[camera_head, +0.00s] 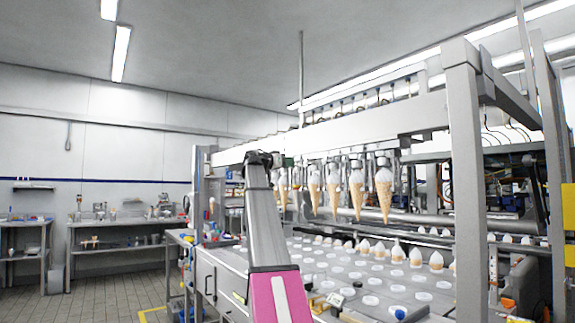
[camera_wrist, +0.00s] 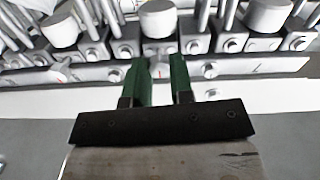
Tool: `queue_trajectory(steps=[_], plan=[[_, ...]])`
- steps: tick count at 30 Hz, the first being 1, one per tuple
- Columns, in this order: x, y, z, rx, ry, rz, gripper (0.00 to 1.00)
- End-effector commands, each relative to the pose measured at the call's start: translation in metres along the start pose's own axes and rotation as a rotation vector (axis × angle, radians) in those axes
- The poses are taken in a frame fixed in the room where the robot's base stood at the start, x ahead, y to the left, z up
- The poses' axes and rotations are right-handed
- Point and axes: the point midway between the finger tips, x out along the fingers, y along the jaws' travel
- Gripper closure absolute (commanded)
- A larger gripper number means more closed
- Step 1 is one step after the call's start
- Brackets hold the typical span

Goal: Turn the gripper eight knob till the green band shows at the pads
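In the wrist view my gripper (camera_wrist: 160,62) has two green fingers a short gap apart, pointing at a row of grey metal blocks. A small grey knob (camera_wrist: 160,73) with a thin red mark shows in the gap between the fingers. I cannot tell whether the fingers press on it. No number or green band is readable there. In the head view my gripper is at the machine's upper rail, small and partly hidden by my arm. Several cone grippers (camera_head: 383,162) hang from this rail, with wafer cones (camera_head: 383,197) below them.
Metal blocks with thick grey posts (camera_wrist: 268,15) stand close on both sides of my fingers. In the head view a tray deck (camera_head: 340,268) with round holes and white-topped cones lies below the rail. Steel frame posts (camera_head: 467,190) stand at right. Floor at left is clear.

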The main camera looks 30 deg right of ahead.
Motion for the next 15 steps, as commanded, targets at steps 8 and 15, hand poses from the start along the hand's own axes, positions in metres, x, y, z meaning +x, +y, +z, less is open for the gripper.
queue_trajectory(steps=[8, 15], plan=[[-0.0001, 0.0, 0.0002, -0.118, 0.001, 0.001, 1.0], [-0.0001, -0.0001, 0.0003, -0.21, 0.003, 0.001, 1.0]])
